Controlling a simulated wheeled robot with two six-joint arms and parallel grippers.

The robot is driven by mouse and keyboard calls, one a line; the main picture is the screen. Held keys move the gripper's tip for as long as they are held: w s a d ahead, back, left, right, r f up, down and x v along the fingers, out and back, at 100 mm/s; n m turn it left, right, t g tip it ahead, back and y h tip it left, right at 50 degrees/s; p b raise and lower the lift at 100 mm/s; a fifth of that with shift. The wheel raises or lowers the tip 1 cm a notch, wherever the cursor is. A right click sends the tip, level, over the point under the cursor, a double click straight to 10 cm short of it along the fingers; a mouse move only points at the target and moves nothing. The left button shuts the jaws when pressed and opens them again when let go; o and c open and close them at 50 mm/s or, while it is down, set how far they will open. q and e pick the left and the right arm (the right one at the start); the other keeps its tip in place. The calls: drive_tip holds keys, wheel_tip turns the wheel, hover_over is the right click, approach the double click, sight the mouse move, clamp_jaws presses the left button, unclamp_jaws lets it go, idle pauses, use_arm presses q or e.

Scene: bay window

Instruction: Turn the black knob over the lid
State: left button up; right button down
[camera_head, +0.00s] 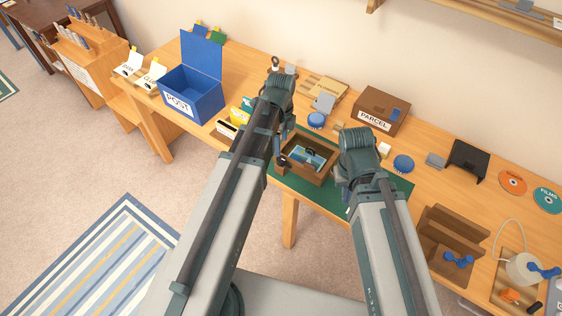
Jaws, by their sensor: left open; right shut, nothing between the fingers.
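A small wooden box (318,174) sits on the green mat (398,190) in the middle of the table. A blue and pale flat item (306,157) shows inside its rim. A small black part (283,161) shows at the box's left end; I cannot tell surely whether it is the black knob. I cannot make out a separate lid. My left gripper (284,142) is open at the box's left back corner, partly hidden by my arm; contact cannot be told. My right gripper (349,190) is shut and empty just right of the box, mostly hidden by its wrist.
A blue POST box (192,96) with raised lid stands at the left. A PARCEL carton (381,112), blue round items (403,163) and a black stand (468,160) are behind and right. A brown wooden holder (447,232) stands at the right front. The mat's right part is clear.

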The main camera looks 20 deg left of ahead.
sight(281, 158)
use_arm(q)
wheel_tip(281, 158, down, 8)
drive_tip(key=b, duration=0.6)
drive_tip(key=shift+r, duration=0.2)
drive_tip(key=shift+c, duration=0.3)
clamp_jaws()
